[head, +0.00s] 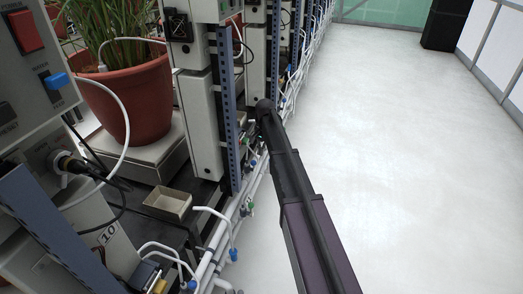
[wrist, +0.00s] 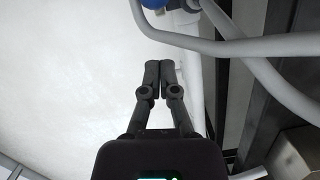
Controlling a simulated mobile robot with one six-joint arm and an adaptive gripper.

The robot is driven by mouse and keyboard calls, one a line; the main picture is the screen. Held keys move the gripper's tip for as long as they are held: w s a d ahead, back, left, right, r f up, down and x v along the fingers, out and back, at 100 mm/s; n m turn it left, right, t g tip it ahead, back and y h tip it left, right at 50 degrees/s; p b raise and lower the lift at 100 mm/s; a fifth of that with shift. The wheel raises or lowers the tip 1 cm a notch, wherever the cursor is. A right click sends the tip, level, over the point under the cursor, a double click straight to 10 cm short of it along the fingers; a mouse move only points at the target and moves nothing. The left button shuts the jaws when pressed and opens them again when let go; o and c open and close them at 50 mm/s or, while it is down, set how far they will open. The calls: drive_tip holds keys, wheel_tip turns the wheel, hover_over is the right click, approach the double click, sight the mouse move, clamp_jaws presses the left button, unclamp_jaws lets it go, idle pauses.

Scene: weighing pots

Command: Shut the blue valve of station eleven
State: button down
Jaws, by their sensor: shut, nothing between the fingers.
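In the wrist view, my gripper (wrist: 159,70) is shut and empty, with its two fingertips together beside the white pipes. A blue part (wrist: 153,3) is cut off by the top edge, ahead of the fingertips and apart from them. It may be a valve handle; I cannot tell its position or its station. In the head view, my arm reaches forward along the rack and my gripper cannot be made out. A blue valve (head: 233,254) sits on a white tube near the label 10 (head: 107,235). I see no readable label for station eleven.
White pipes (wrist: 250,46) run close to the right of my fingers. A terracotta pot (head: 130,100) with grass stands on a scale at left. A small beige tray (head: 168,204) lies on the lower shelf. The pale floor (head: 400,150) to the right is clear.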

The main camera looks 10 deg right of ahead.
sight(254, 167)
drive_tip(key=shift+s+a, duration=1.1)
drive_tip(key=shift+s, duration=0.15)
drive_tip(key=shift+a, duration=0.1)
